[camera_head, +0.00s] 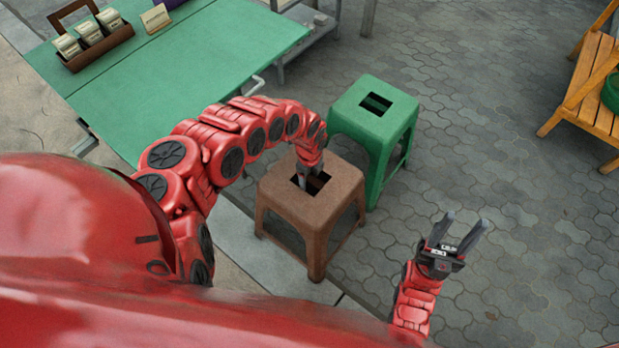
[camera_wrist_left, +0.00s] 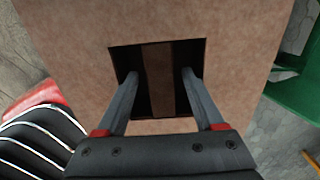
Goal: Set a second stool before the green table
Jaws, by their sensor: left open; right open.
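A brown stool (camera_head: 330,203) stands upright on the paving near the front edge of the green table (camera_head: 190,65). A green stool (camera_head: 385,127) stands upright just behind it to the right. My left gripper (camera_head: 312,180) is over the brown stool's seat. In the left wrist view my left gripper (camera_wrist_left: 160,85) is open, with its fingertips at or in the dark square hole of the brown seat (camera_wrist_left: 225,40), on either side of a brown strip. I cannot tell how deep they reach. My right gripper (camera_head: 465,235) is open and empty above the paving at the right.
A brown box (camera_head: 95,35) with several packets and a small sign (camera_head: 155,18) sit on the table. A wooden slatted piece of furniture (camera_head: 595,85) stands at the far right. The paving (camera_head: 520,150) between it and the stools is clear.

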